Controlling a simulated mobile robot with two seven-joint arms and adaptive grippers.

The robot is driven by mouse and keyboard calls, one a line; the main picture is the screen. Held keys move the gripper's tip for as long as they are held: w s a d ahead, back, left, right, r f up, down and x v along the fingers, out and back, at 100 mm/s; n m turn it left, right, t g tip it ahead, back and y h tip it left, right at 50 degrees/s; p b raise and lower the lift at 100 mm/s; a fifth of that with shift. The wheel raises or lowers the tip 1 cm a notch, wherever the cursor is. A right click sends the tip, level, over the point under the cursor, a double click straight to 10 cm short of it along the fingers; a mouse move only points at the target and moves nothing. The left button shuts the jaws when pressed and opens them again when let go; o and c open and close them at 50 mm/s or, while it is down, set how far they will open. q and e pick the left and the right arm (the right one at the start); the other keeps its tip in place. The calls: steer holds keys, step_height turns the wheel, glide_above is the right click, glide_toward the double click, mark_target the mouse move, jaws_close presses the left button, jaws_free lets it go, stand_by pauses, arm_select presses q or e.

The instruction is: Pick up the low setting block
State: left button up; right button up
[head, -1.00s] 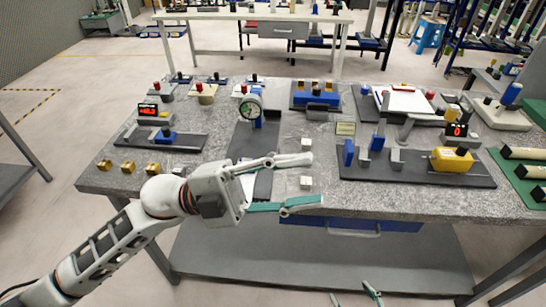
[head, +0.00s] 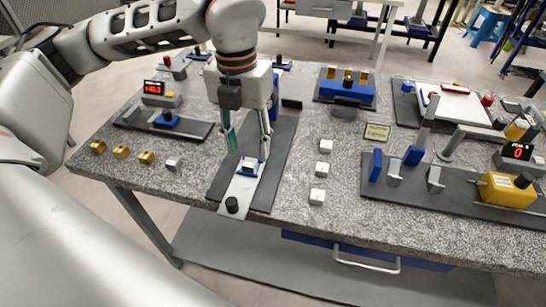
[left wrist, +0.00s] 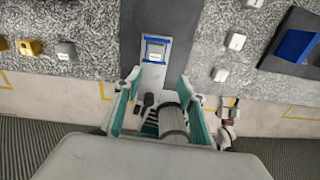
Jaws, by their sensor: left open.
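Which block is the low setting block I cannot tell from markings. A small pale block (head: 249,165) sits on a blue-edged seat on a light plate (head: 238,190); the block also shows in the left wrist view (left wrist: 156,49). Three white blocks stand in a row to its right: far (head: 326,146), middle (head: 321,169) and near (head: 317,196). A grey block (head: 173,164) stands to the left. My left gripper (head: 250,148) is open, pointing down above the pale block on the plate, with nothing between its fingers. My right gripper is not in view.
Several brass blocks (head: 121,152) lie near the left edge. A dark fixture with a red display (head: 153,87) stands behind them. A dark board (head: 450,195) with blue and grey posts and a yellow box (head: 505,190) occupies the right side. The granite around the white blocks is clear.

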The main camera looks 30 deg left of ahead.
mark_target(249, 163)
arm_select(q)
steer(key=shift+w+a+r+n, duration=0.2)
steer(key=shift+w+a+n, duration=0.15)
steer(key=shift+a, duration=0.2)
steer(key=shift+w+a+f+y, duration=0.1)
steer(key=shift+w+y, duration=0.1)
steer(key=shift+y, duration=0.1)
step_height(249, 163, down, 2)
steer(key=shift+s+f, duration=0.1)
steer(key=shift+f, duration=0.1)
steer(key=f, duration=0.5)
steer(key=shift+w+b, duration=0.25)
steer(key=shift+b, duration=0.15)
jaws_close()
